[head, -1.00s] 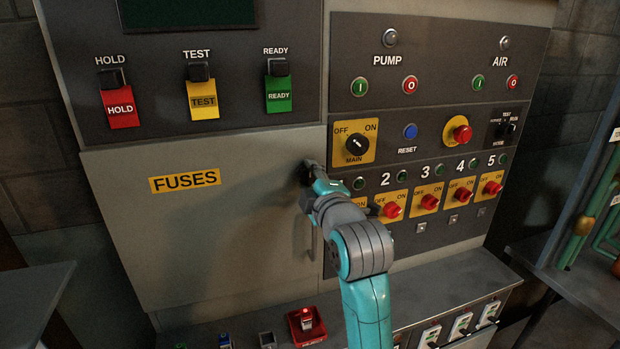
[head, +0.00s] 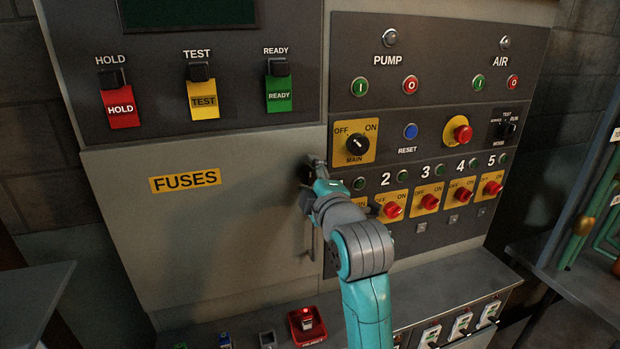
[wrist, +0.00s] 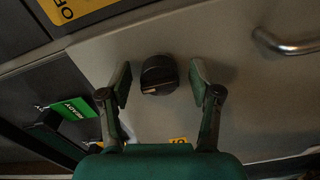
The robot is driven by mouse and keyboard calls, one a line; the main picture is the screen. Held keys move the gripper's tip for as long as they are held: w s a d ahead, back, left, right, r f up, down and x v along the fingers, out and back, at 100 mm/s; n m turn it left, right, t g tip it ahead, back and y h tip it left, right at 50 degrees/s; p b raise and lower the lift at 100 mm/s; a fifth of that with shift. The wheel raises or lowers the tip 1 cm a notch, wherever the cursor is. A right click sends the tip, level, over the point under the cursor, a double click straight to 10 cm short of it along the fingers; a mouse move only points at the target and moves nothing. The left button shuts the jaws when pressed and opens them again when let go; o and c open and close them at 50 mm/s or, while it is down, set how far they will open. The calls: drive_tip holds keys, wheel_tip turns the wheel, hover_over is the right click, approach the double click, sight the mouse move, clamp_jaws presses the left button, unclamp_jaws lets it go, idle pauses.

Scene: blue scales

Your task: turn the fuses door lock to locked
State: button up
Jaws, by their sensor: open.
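The fuses door (head: 200,235) is a large grey panel with a yellow FUSES label (head: 185,181) and is shut. Its lock, a round black knob (wrist: 158,75) with a ridge and a pale line, sits between the fingers of my gripper (wrist: 160,86) in the wrist view. The fingers are open, one on each side of the knob, with a gap on both sides. In the head view my gripper (head: 306,172) is at the door's right upper edge and hides the lock. The door also shows in the wrist view (wrist: 240,95).
The door handle (wrist: 285,42) sticks out below the lock. The MAIN switch (head: 357,143) and a row of red breaker knobs (head: 393,210) are close on the right. Hanging HOLD (head: 121,108), TEST and READY tags are above the door.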

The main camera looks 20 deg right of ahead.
drive_tip(key=s, duration=1.2)
drive_tip(key=shift+w+f, duration=0.1)
drive_tip(key=shift+f, duration=0.05)
drive_tip(key=s+f+m+g, duration=0.1)
drive_tip(key=s+f+m, duration=0.3)
drive_tip(key=f, duration=0.5)
drive_tip(key=s+f+m, duration=0.1)
drive_tip(key=s+f, duration=0.5)
drive_tip(key=f, duration=0.3)
drive_tip(key=s+f+m+g, duration=0.1)
drive_tip(key=s+f+m, duration=0.3)
drive_tip(key=f, duration=0.5)
drive_tip(key=s+f+m, duration=0.3)
drive_tip(key=s, duration=1.1)
drive_tip(key=s+f+m+g, duration=0.1)
drive_tip(key=s+f+m, duration=0.2)
drive_tip(key=s, duration=1)
drive_tip(key=shift+s+f, duration=0.3)
drive_tip(key=shift+s, duration=0.1)
drive_tip(key=shift+a, duration=0.1)
